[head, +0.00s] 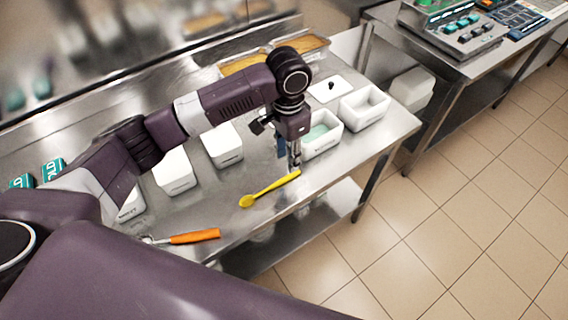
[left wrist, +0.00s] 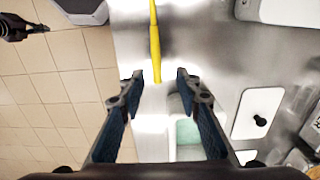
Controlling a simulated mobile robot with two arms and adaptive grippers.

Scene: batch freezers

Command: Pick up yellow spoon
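The yellow spoon (head: 268,190) lies on the steel table near its front edge, its bowl to the left and its handle pointing right. In the left wrist view, its handle (left wrist: 154,40) comes down from the top, and its end appears between my fingertips. My left gripper (head: 294,164) points down over the handle end. In the left wrist view, my left gripper (left wrist: 159,75) is open and empty, with the fingers wide apart. Whether the fingertips are level with the handle is hard to tell. A dark shape at the upper left of the wrist view looks like my right gripper (left wrist: 30,30); its fingers are unclear.
A tool with an orange handle (head: 195,236) lies left of the spoon. An open white tub (head: 322,141) with pale green contents stands just behind my left gripper. Tiled floor lies beyond the table's edge.

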